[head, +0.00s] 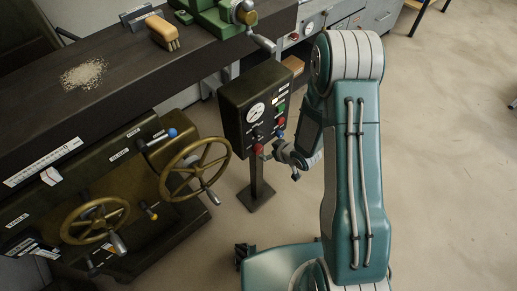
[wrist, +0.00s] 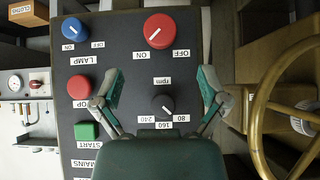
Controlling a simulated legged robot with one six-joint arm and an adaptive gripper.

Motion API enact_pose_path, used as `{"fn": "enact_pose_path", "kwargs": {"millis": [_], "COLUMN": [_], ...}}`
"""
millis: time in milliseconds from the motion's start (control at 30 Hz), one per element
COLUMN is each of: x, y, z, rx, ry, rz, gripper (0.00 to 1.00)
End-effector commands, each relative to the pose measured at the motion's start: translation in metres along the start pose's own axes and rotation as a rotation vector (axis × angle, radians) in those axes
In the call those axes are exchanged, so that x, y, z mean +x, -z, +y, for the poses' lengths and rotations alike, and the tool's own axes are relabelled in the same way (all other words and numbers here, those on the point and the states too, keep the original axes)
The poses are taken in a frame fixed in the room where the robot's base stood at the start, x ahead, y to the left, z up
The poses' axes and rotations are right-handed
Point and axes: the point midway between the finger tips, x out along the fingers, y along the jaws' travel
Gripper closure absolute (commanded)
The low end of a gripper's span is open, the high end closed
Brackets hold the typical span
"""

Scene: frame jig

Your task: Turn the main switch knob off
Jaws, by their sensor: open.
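The control box (head: 250,93) stands on a post, and its dark panel (wrist: 133,75) fills the middle of the wrist view, upside down. A round red knob (wrist: 159,31) with ON and OFF labels sits at the top right of that panel; its white mark slants toward ON. The knob also shows at the box's lower left in the head view (head: 258,149). My gripper (wrist: 160,78) is open and empty, its fingers spread over the panel, with the red knob beyond the fingertips. In the head view my gripper (head: 284,152) is just right of the box's lower edge.
Near the red knob are a blue LAMP knob (wrist: 75,29), a red STOP button (wrist: 82,88), a green START button (wrist: 87,130) and a dark rpm knob (wrist: 163,104). A brass handwheel (head: 196,167) stands left of the box. Open floor lies to the right.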

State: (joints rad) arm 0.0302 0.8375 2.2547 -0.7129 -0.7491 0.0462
Motion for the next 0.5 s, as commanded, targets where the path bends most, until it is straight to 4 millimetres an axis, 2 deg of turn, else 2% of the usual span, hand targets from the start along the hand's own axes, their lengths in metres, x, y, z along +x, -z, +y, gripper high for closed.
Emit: {"fn": "enact_pose_path", "kwargs": {"millis": [300,500], "x": [0.06,0.082], "y": [-0.001,0.0], "z": [-0.001,0.0], "rx": [-0.002,0.0], "ry": [0.002,0.0], "rz": [-0.001,-0.001], "gripper": [0.07,0.07]}}
